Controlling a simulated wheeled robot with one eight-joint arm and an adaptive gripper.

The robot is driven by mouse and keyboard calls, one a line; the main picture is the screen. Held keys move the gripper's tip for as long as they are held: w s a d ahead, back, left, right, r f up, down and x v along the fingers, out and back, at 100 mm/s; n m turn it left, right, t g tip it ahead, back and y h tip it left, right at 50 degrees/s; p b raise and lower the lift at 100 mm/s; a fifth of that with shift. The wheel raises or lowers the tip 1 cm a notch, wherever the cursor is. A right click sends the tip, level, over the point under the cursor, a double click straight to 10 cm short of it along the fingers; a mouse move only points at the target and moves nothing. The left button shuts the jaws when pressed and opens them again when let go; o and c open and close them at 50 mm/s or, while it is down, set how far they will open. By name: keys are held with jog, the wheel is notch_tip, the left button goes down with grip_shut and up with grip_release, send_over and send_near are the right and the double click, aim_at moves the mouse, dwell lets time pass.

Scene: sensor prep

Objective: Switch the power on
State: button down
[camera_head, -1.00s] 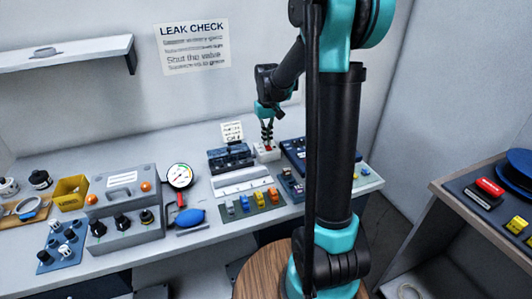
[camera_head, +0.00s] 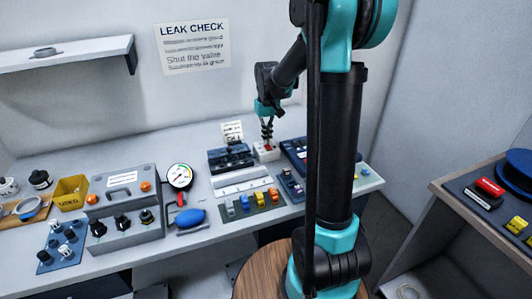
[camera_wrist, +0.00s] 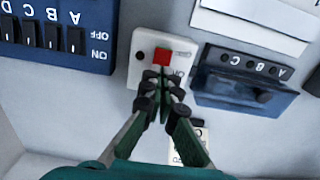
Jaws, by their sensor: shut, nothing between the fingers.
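A white switch box (camera_wrist: 181,45) with a red rocker switch (camera_wrist: 162,57) lies on the bench, seen in the wrist view. In the head view the white box (camera_head: 266,153) sits at the back of the bench, under my arm. My gripper (camera_wrist: 163,76) is shut and empty, its fingertips at the lower edge of the red rocker. It also shows from the head (camera_head: 267,140), pointing down over the box. The fingers hide the lower part of the switch; I cannot tell if they touch it.
A blue panel (camera_wrist: 85,55) with black switches marked A to D and ON/OFF stands left of the box in the wrist view. A dark blue block (camera_wrist: 240,85) is close on the right.

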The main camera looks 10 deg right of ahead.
aim_at(267, 146)
jog(key=shift+r, duration=2.75)
